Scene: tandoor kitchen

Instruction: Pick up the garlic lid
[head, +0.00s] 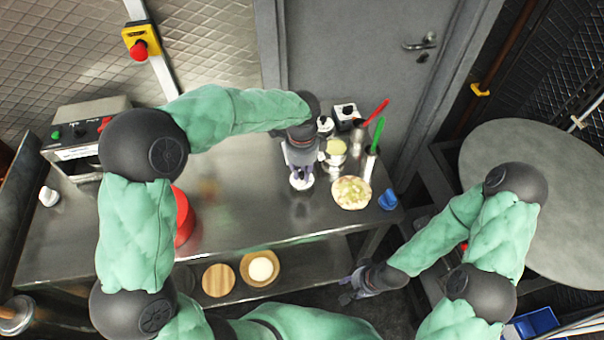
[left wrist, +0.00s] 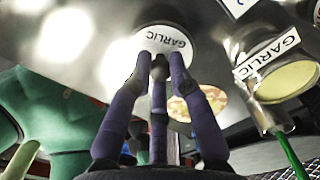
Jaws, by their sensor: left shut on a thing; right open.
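The garlic lid (left wrist: 178,42) is a pale disc with a GARLIC label, under my left gripper in the left wrist view. It also shows in the head view as a white disc (head: 299,184) over the steel counter. My left gripper (head: 302,170) points down and is shut on the lid's middle; the fingertips hide the gripped part. I cannot tell whether the lid touches the counter. A jar labelled GARLIC (left wrist: 270,65), open with yellowish contents, stands behind to the right; it is the jar (head: 336,147) in the head view. My right gripper (head: 346,290) is open and empty, low beside the counter.
Nearby are containers with red (head: 376,110) and green handles (head: 377,134) and a blue item (head: 388,200). A red container (head: 183,216) stands left. Bare counter (head: 240,205) lies between.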

